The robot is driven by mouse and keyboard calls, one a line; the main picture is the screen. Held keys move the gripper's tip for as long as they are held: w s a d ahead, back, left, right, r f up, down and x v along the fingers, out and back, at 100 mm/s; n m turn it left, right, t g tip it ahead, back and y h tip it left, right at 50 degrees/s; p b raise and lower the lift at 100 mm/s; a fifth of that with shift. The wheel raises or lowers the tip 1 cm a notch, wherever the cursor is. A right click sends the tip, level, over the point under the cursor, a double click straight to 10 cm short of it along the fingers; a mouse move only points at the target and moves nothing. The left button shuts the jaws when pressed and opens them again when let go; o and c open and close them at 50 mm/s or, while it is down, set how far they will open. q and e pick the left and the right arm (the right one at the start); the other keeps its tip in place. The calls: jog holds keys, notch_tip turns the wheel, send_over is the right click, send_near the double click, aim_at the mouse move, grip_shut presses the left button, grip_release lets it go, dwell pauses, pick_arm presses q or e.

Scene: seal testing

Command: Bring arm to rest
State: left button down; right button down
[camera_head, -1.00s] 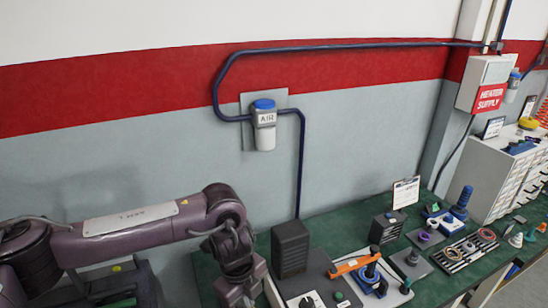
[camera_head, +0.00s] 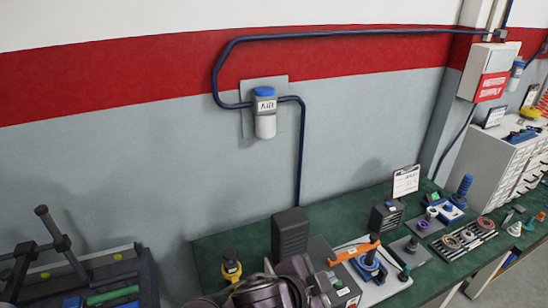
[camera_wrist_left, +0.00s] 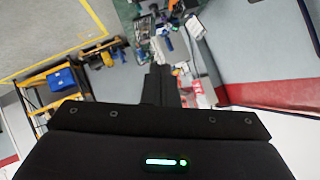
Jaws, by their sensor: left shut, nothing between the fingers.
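My left arm (camera_head: 275,289) shows only as a purple-grey part at the bottom edge of the head view, in front of the bench. My left gripper (camera_wrist_left: 160,72) shows in the left wrist view as dark fingers together, with nothing held between them. Beyond the fingers lie a blurred floor and bench items, seen tilted. My right gripper is in neither view.
The green workbench (camera_head: 210,262) carries a black box (camera_head: 289,234), an orange-handled tool (camera_head: 353,251) and several small fixtures. A dark tool cart (camera_head: 140,268) stands at left. White drawers (camera_head: 492,165) stand at right. The wall air unit (camera_head: 265,113) is above.

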pick_arm(q)
jog(key=s+a+f+n+y, duration=0.1)
jog(key=a+f+n+y, duration=0.1)
jog(key=a+n, duration=0.35)
jog(key=a+f+n+y, duration=0.2)
jog(key=a+f+y, duration=0.1)
jog(key=a, duration=0.6)
jog(key=s+a+f+n+g+y, duration=0.2)
jog(key=s+a+f+n, duration=0.1)
jog(key=s+a, duration=0.3)
jog(key=s+a+f+n+g+y, duration=0.1)
jog(key=s+a+f+n+g, duration=0.2)
jog(key=a, duration=0.5)
jog(key=s+f+b, duration=0.3)
jog(key=f+b, duration=0.3)
jog(key=f, duration=2.9)
jog(key=s+a+f+g+b, duration=0.1)
jog(key=s+a+f+b, duration=0.1)
jog(key=s+f, duration=0.8)
jog(key=s+a+f+b, duration=0.2)
jog(key=s+f, duration=0.8)
jog(key=f, duration=0.5)
jog(key=shift+a+g+y+b, duration=0.2)
jog(key=shift+g+y+b, duration=0.15)
jog(key=shift+b, duration=0.55)
jog(key=shift+s, duration=0.1)
